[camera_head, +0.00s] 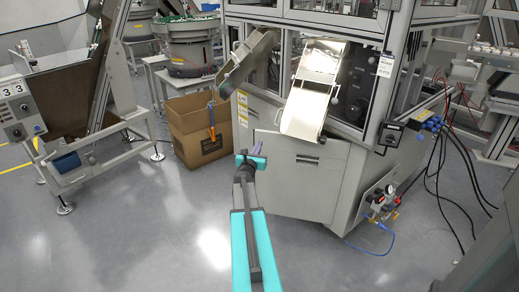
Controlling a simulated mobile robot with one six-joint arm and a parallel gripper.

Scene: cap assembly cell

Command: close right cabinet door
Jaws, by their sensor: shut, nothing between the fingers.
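The right cabinet door (300,190) is a light grey panel low on the front of the machine, with a small handle (307,159) near its top. Its left edge seems to stand out from the cabinet front, so it looks partly open; the exact angle is hard to tell. My gripper (254,152) is at the end of my teal and grey arm, close to the door's left edge in the picture. It is shut and empty. I cannot tell whether it touches the door. My arm and gripper hide part of the area by that edge.
Two metal chutes (312,90) (247,58) jut out above the door. A cardboard box (198,140) stands on the floor to the left. Hoses and cables (440,150) lie right of the cabinet. The grey floor (150,225) at the front left is clear.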

